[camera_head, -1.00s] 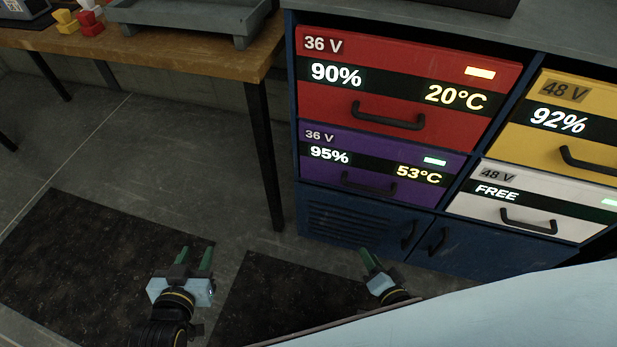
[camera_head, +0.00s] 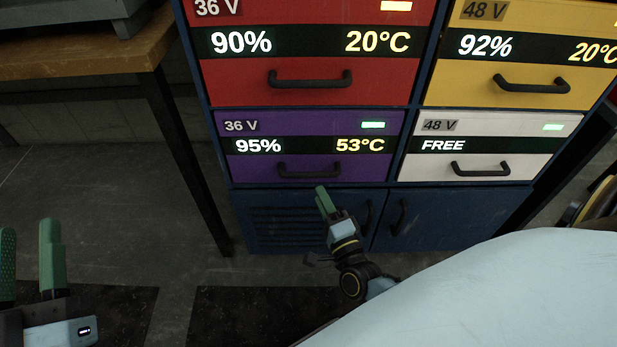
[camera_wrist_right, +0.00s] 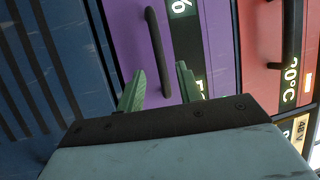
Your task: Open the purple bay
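The purple bay (camera_head: 228,167) is a shut drawer marked 36 V, 95% and 53°C, below the red drawer in the left column of the cabinet. Its black bar handle (camera_head: 309,171) runs level along its lower part. My right gripper (camera_head: 325,198) is just below this handle in the head view. In the right wrist view the purple front (camera_wrist_right: 130,38) and its handle (camera_wrist_right: 158,50) show ahead of the open green fingers (camera_wrist_right: 160,88). The handle lines up between the fingers, with nothing gripped. My left gripper (camera_head: 30,262) is open and empty at the lower left.
The red drawer (camera_head: 225,82) is above, the yellow (camera_head: 465,88) and white FREE (camera_head: 412,170) drawers are to the right, all shut. Blue cupboard doors (camera_head: 450,217) lie below. A wooden table (camera_head: 70,55) stands at the left. Floor between table and cabinet is open.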

